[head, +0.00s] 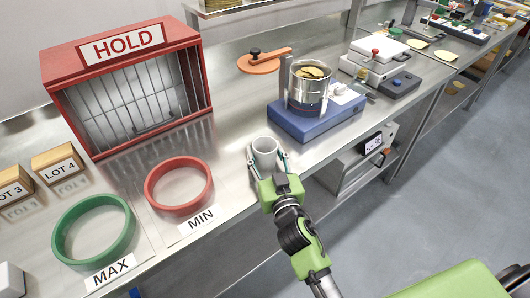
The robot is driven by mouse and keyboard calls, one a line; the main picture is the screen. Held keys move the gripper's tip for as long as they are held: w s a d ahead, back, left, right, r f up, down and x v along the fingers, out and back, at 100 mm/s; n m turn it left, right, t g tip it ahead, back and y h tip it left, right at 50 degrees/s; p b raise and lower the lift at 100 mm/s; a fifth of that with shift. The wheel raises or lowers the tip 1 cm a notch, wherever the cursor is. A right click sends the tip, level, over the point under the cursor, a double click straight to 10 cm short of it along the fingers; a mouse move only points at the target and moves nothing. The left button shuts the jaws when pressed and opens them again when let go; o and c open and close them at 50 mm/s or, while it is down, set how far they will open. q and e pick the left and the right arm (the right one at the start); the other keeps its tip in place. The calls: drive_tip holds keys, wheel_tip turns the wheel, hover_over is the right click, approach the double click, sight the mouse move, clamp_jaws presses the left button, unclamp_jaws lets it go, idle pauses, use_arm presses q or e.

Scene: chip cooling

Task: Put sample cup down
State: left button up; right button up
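A light grey, open-topped sample cup (265,146) is at the front edge of the steel bench, left of the blue-based device. It looks upright. My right gripper (267,160) reaches it from the front, with one finger on each side, close against its wall. The gripper looks shut on the cup. Its lower part is partly hidden by the gripper, so I cannot tell whether its base touches the bench. My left gripper is not in view.
Left of the cup lie a red ring (179,207) by a MIN label and a green ring (94,260) by a MAX label. Behind stands a red HOLD cabinet (180,35). To the right is a blue-based device (300,126) with a metal pot (309,92).

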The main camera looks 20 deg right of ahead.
drive_tip(key=shift+o, duration=0.8)
drive_tip(key=shift+r, duration=0.1)
drive_tip(key=shift+s, duration=0.15)
drive_tip(key=s+b, duration=0.2)
drive_tip(key=s, duration=0.9)
drive_tip(key=shift+s+a, duration=0.2)
drive_tip(key=shift+s, duration=0.2)
